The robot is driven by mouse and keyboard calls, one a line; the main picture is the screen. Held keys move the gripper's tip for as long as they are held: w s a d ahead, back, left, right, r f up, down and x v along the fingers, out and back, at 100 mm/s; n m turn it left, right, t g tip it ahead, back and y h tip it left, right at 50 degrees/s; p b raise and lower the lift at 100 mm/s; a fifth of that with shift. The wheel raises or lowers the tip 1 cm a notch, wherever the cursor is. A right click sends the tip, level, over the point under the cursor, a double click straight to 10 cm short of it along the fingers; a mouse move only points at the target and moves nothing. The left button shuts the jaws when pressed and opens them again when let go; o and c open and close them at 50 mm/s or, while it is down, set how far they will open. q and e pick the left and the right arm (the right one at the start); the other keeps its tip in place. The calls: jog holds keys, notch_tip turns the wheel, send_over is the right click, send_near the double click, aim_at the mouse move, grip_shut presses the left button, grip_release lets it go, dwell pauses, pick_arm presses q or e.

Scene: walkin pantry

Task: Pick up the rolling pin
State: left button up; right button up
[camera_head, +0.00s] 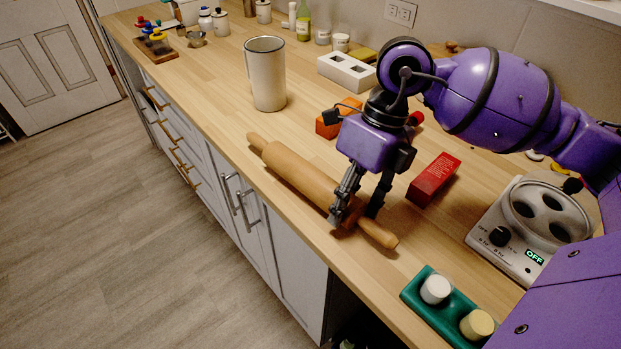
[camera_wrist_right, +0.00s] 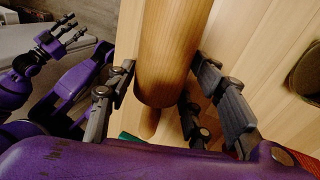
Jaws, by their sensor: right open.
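The wooden rolling pin (camera_head: 300,175) lies along the counter's front edge, its near handle pointing to the lower right. My right gripper (camera_head: 356,214) is open over the pin's near end, pointing down. In the right wrist view the pin's body (camera_wrist_right: 172,50) lies between the two spread fingers (camera_wrist_right: 165,78). A small gap shows on the left side, and the right finger is close to the wood; I cannot tell if it touches. My left gripper (camera_wrist_right: 65,35) shows only in the wrist view, far from the pin, with its fingers apart and empty.
A red box (camera_head: 433,179) and an orange object (camera_head: 338,118) stand behind the gripper. A white cup (camera_head: 266,75) stands behind the pin. A cooker-like appliance (camera_head: 530,225) and a green tray (camera_head: 412,293) are to the right. The counter's front drops to the floor.

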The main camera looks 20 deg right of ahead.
grip_shut()
dwell(0.3)
jog(key=shift+w+r, duration=0.1)
jog(key=shift+r, duration=0.05)
